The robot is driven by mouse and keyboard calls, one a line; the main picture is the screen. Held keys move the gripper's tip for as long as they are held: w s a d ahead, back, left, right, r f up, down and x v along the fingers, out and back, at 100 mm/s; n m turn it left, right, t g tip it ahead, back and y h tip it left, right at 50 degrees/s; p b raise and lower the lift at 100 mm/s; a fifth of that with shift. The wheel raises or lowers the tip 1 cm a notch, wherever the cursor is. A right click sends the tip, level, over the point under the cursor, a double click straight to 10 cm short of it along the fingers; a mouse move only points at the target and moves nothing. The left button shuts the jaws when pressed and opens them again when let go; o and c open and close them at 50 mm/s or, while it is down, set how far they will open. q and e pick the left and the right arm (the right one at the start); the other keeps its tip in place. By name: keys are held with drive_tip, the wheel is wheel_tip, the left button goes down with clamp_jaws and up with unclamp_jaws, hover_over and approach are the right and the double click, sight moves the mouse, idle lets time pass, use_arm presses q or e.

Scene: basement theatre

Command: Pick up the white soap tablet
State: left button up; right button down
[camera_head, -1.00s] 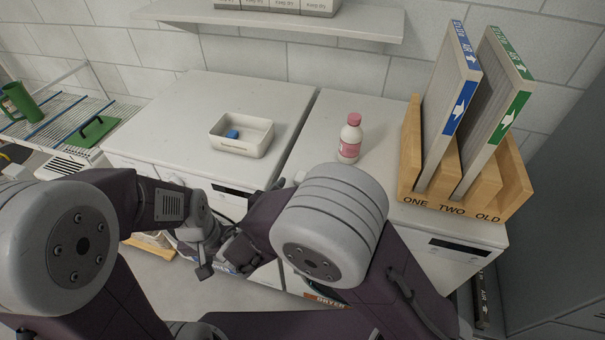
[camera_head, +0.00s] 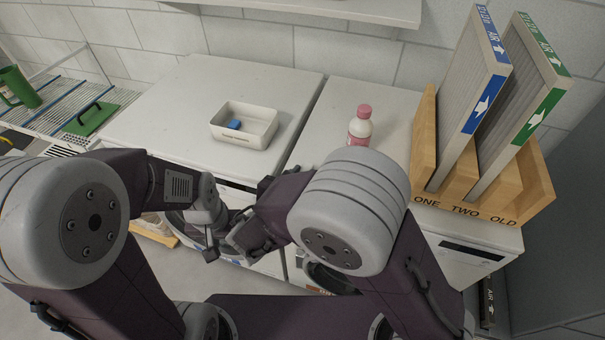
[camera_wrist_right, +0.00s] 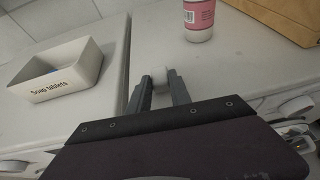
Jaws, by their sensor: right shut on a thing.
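The white soap tablet (camera_wrist_right: 160,76) shows as a small pale piece between the fingertips of my right gripper (camera_wrist_right: 160,85) in the right wrist view. The right gripper is shut on it, and the fingers cover part of it. In the head view my right gripper (camera_head: 246,243) is in front of the white machines, and the tablet cannot be made out there. My left gripper (camera_head: 212,250) is just left of it, and its jaws are too small and dark to judge.
An open white tray (camera_head: 259,138), labelled "Soap tablets", holds a blue tablet (camera_head: 234,124) on the left machine top (camera_head: 190,110). A pink-capped bottle (camera_head: 360,128) and a wooden rack (camera_head: 425,130) with two filters stand on the right. A wire rack (camera_head: 55,100) is at left.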

wheel_tip(320, 180, up, 4)
drive_tip(key=shift+f+p, duration=0.15)
drive_tip(key=shift+p, duration=0.4)
drive_tip(key=s+d+r+p, duration=0.2)
drive_tip(key=s+d+r, duration=0.4)
drive_tip(key=s, duration=0.3)
drive_tip(key=shift+s+d+r, duration=0.2)
drive_tip(key=shift+s+r, duration=0.05)
drive_tip(key=shift+s, duration=0.15)
